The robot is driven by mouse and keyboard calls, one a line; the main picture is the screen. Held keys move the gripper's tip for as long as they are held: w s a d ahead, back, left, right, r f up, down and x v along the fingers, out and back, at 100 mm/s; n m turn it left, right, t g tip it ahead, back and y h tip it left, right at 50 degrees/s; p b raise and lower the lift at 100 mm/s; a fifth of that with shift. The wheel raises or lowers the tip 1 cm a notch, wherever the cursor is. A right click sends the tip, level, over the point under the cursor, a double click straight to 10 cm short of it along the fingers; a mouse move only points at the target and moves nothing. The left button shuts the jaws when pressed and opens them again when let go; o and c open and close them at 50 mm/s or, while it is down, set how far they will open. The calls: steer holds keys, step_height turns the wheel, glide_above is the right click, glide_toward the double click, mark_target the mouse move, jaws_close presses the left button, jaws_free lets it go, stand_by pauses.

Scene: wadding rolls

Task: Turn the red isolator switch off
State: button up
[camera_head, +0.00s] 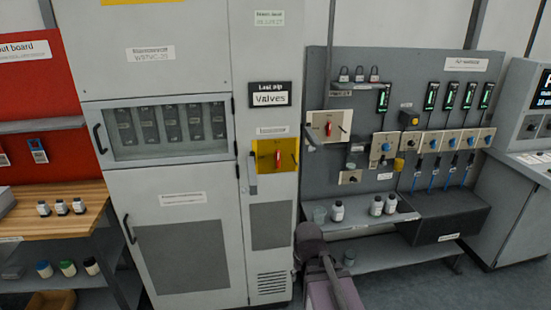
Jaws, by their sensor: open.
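A red rotary switch (277,158) sits on a yellow plate (290,152) on the narrow right-hand door of the tall grey cabinet. Its red handle looks about upright. A second red switch (328,127) sits on a pale box on the grey wall panel to the right; its handle also looks upright. No label that I can read calls either one the isolator. Part of my arm shows low in the middle, in front of and below the cabinet's right edge. My gripper cannot be made out.
The cabinet (190,30) has long door handles, one (252,172) just left of the yellow plate. A shelf (365,220) with small bottles juts out below the wall panel. A wooden bench (75,225) stands left; a console (520,200) stands right.

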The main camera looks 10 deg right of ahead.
steer(key=w+t+b, duration=0.3)
steer(key=w+t, duration=0.2)
steer(key=w, duration=0.6)
steer(key=t+b, duration=0.8)
steer(key=t, duration=0.8)
glide_toward(278, 157)
steer(key=shift+v, duration=1.5)
steer(key=shift+w+d, duration=0.1)
steer(key=p+x, duration=0.5)
steer(key=x, duration=0.8)
steer(key=shift+w+r, duration=0.15)
steer(key=shift+w, duration=0.15)
